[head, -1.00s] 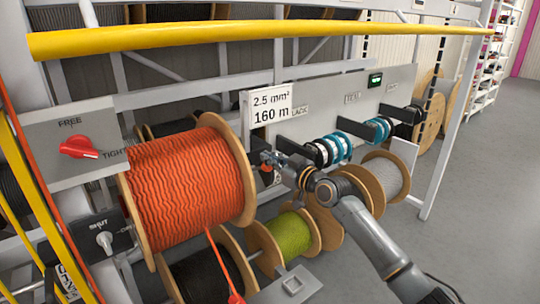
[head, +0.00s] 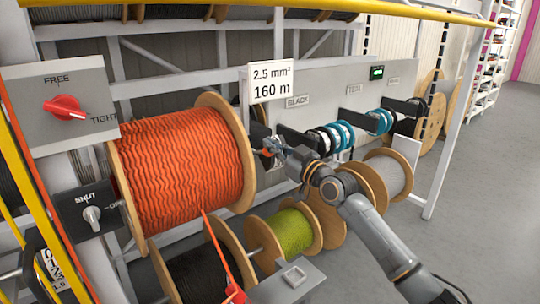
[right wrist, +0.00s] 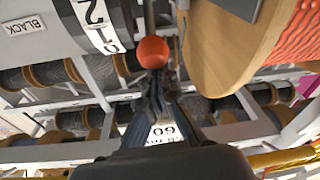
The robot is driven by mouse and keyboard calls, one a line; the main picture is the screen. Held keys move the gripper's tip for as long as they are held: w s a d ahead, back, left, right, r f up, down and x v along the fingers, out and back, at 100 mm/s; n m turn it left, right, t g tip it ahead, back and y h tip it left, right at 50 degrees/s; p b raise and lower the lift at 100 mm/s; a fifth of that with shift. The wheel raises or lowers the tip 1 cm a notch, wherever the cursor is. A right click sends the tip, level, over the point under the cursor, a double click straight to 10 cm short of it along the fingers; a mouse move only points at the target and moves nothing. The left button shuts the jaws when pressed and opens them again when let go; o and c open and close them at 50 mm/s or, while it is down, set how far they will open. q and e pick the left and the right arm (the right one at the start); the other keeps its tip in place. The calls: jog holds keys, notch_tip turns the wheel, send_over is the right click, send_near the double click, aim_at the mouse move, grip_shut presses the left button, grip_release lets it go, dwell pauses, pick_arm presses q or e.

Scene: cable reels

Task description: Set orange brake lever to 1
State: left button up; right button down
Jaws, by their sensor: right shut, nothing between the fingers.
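The orange brake lever shows in the right wrist view as a round orange knob (right wrist: 153,52) on a grey stem. A white number strip (right wrist: 97,18) is beside it, with the digits upside down; I cannot tell which number the lever points to. In the head view the knob is small and partly hidden beside the large orange reel (head: 180,165). My right gripper (head: 271,146) is shut and empty, right at the knob. Its fingertips (right wrist: 158,78) sit just short of the knob in the wrist view; contact is unclear. My left gripper is out of view.
The orange reel's wooden flange (right wrist: 228,45) is close to the right of the knob in the wrist view. A panel with a red FREE/TIGHT knob (head: 65,107) and a SHUT switch (head: 93,215) stand left. A yellow rail (head: 400,8) crosses above. Grey floor is clear at right.

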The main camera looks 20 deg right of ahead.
pick_arm(q)
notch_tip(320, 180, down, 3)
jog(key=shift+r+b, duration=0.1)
jog(key=shift+b, duration=0.75)
pick_arm(e)
jog(key=shift+s+f, duration=0.15)
jog(key=shift+f, duration=0.25)
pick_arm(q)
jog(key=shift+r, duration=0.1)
pick_arm(e)
jog(key=shift+r, duration=0.1)
